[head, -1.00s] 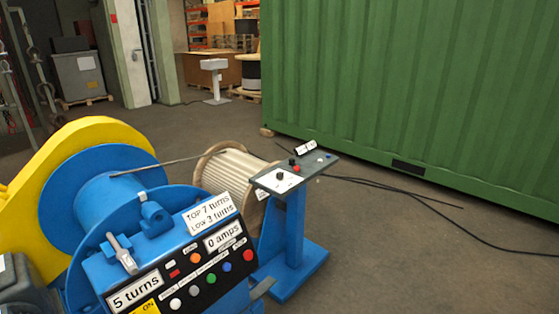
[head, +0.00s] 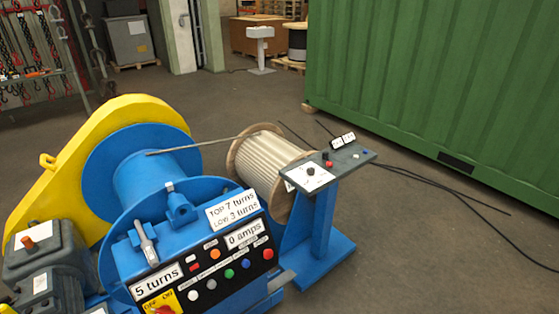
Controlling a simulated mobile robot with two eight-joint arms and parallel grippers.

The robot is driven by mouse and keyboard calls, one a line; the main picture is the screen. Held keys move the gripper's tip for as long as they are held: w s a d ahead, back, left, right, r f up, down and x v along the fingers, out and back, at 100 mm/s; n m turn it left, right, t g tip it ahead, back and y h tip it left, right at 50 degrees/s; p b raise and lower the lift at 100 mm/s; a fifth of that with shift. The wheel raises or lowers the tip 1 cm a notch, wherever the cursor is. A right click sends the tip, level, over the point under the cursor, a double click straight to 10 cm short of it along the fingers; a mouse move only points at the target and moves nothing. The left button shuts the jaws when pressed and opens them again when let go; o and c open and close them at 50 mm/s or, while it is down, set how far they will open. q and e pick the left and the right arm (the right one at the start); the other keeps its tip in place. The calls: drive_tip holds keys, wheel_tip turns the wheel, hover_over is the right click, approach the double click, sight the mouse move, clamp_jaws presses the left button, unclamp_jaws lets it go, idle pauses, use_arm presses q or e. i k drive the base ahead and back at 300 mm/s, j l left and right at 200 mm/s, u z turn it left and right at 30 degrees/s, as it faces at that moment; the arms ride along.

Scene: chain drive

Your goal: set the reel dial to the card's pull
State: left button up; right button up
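The reel control stand (head: 322,215) is blue, with a grey sloped top right of the winch. On its top are a white dial plate with a small dark knob (head: 310,171), a red button (head: 329,163), a black knob and a small white display (head: 342,141). The dial's setting is too small to read. A white card (head: 232,208) on the winch reads "TOP 7 turns, LOW 3 turns"; no pull figure is legible. A rope reel (head: 268,165) stands behind the stand. Neither of my grippers is in view.
The blue winch drum (head: 150,180) with a yellow guard (head: 110,115) fills the left front. Its panel (head: 205,265) shows "5 turns" and "0 amps". A green container (head: 440,80) stands at the right. Black cables (head: 450,190) lie on the floor. Open floor lies right of the stand.

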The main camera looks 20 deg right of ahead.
sight(310, 171)
drive_tip(key=i+l+u, duration=0.3)
drive_tip(key=l, duration=0.35)
drive_tip(key=i+l+u, duration=0.15)
drive_tip(key=l, duration=0.2)
drive_tip(key=i+l, duration=0.15)
drive_tip(key=l, duration=0.25)
drive_tip(key=i+l, duration=0.15)
drive_tip(key=l, duration=0.25)
drive_tip(key=i+l, duration=0.15)
drive_tip(key=l, duration=0.25)
drive_tip(key=i+l+u, duration=0.1)
drive_tip(key=l, duration=0.3)
drive_tip(key=i+l, duration=0.2)
drive_tip(key=l, duration=0.2)
